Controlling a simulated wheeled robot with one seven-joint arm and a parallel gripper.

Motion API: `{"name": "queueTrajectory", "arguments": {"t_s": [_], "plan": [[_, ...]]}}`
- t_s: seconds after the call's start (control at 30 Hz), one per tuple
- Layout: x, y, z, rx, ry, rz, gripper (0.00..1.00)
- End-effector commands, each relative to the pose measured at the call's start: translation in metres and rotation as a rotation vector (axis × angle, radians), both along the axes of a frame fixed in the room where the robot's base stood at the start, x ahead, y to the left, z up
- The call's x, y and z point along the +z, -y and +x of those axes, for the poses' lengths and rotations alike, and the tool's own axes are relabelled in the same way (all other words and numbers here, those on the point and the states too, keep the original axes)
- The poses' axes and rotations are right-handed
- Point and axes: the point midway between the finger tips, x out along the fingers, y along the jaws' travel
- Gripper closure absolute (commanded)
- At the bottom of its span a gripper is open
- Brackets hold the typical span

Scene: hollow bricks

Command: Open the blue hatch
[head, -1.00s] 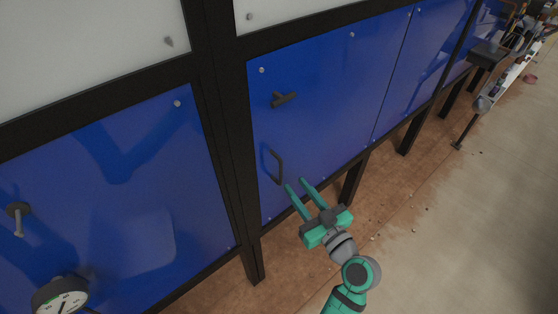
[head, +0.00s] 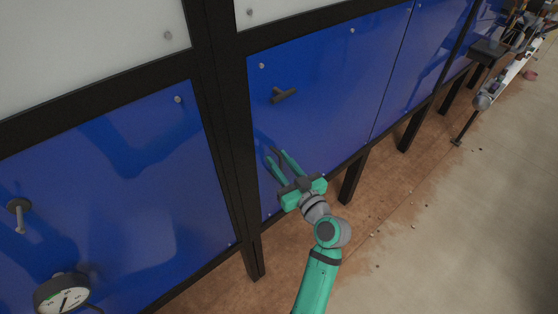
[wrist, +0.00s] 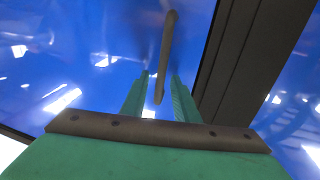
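The blue hatch (head: 335,95) is a glossy panel in a dark frame, and it looks closed in the head view. A dark T-shaped latch (head: 284,95) sits on its upper left part. In the wrist view the handle's lower end lies between the two fingertips (wrist: 160,80), with gaps on both sides. Whether the fingers reach around its full depth is hard to tell.
A dark post (head: 225,140) stands just left of the hatch. Another blue panel with a knob (head: 19,212) and a gauge (head: 62,295) is to the left. Dark legs (head: 352,180) stand below. Open floor (head: 450,220) lies to the right.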

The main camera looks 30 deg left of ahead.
Motion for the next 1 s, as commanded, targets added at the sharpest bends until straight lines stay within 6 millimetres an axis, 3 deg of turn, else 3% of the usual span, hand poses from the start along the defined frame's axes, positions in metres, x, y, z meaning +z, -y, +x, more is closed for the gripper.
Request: {"name": "queueTrajectory", "arguments": {"t_s": [0.07, 0.2, 0.33, 0.37, 0.63, 0.77, 0.87, 1.0], "plan": [[0.000, 0.002, 0.001, -0.004, 0.000, 0.000, 0.72], [0.000, 0.004, 0.002, -0.008, 0.000, 0.000, 1.00], [0.000, 0.008, 0.004, -0.013, 0.000, 0.000, 1.00], [0.000, -0.006, 0.001, -0.003, 0.001, -0.001, 1.00], [0.000, 0.021, -0.004, -0.005, -0.001, -0.001, 1.00], [0.000, 0.050, -0.011, -0.003, -0.001, 0.000, 1.00], [0.000, 0.082, -0.016, -0.001, -0.001, 0.000, 1.00], [0.000, 0.139, -0.021, 0.002, 0.001, 0.001, 1.00]]}}
